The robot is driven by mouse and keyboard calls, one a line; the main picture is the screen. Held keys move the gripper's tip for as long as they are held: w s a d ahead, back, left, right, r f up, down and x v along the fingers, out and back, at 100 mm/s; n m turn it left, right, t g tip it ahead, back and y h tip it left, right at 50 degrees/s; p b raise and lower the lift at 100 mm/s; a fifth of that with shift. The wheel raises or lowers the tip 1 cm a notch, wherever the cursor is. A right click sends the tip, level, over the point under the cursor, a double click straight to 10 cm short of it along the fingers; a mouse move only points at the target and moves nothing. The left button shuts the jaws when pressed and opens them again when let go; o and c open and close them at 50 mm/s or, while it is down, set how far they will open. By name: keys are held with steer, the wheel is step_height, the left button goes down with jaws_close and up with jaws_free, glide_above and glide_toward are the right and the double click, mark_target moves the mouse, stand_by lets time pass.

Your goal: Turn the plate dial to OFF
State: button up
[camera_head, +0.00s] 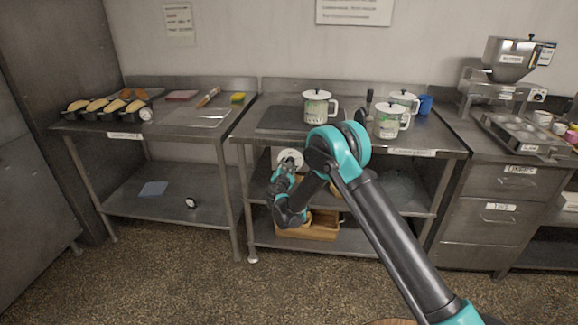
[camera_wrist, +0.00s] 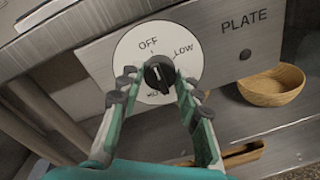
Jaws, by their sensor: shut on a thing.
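The plate dial in the wrist view is a round white disc (camera_wrist: 128,52) with a black knob (camera_wrist: 159,72) at its middle. OFF is printed at its top and LOW at its upper right; a label at the lower left is partly hidden. A pale line on the knob runs roughly up and down; I cannot tell which end is the pointer. The word PLATE stands on the metal panel to the right. My gripper (camera_wrist: 158,88) has its two fingers on either side of the knob, shut on it. In the head view the disc (camera_head: 290,155) shows just above my gripper (camera_head: 287,168).
A dark flat plate (camera_head: 285,121) and several lidded mugs (camera_head: 317,107) stand on the bench above the dial. A wooden bowl (camera_wrist: 271,86) and a wooden crate (camera_head: 310,229) are on the lower shelves. The floor (camera_head: 180,270) in front is clear.

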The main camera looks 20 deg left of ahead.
steer(key=o, duration=1.2)
steer(key=shift+c, duration=0.2)
steer(key=s+d, duration=0.2)
steer(key=s, duration=1)
steer(key=shift+r, duration=0.25)
steer(key=shift+w, duration=0.1)
